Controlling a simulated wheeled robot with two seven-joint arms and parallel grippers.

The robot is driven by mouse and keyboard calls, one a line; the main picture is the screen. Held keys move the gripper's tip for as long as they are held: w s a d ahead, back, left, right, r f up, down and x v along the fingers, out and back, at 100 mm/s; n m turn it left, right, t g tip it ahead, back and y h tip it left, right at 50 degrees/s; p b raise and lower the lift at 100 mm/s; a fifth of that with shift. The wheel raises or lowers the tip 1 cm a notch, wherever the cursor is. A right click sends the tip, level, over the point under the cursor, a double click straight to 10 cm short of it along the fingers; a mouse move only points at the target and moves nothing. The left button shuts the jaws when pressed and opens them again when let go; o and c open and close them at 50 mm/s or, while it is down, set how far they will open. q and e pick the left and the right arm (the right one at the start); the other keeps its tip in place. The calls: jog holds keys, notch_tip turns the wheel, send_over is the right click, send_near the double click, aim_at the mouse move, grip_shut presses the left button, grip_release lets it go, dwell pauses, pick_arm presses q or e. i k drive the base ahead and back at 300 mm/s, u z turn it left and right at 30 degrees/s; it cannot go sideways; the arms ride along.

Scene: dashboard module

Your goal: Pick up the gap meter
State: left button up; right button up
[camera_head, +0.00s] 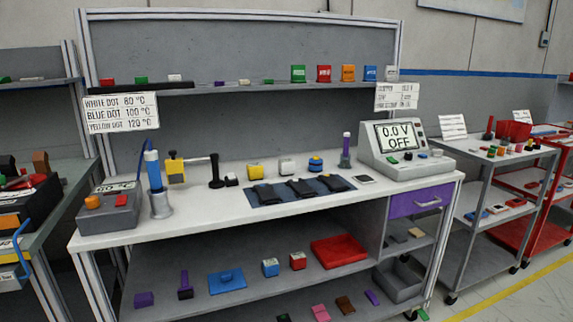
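No thing is labelled as the gap meter, and I cannot tell which object it is. On the white workbench (200,222) stand several small instruments. A yellow block with a dark top (175,168) stands left of a black upright stand (215,172). Neither of my grippers is in view.
A grey station (110,211) and a blue-handled tool (153,170) in a holder stand at the bench's left end. A grey box reading 0.0 V OFF (408,160) stands at the right, above a purple drawer (415,200). Shelves and carts hold more small items.

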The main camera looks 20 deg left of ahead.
aim_at(255, 171)
jog(key=u, duration=0.5)
jog(key=i, duration=0.9)
jog(key=u, duration=0.95)
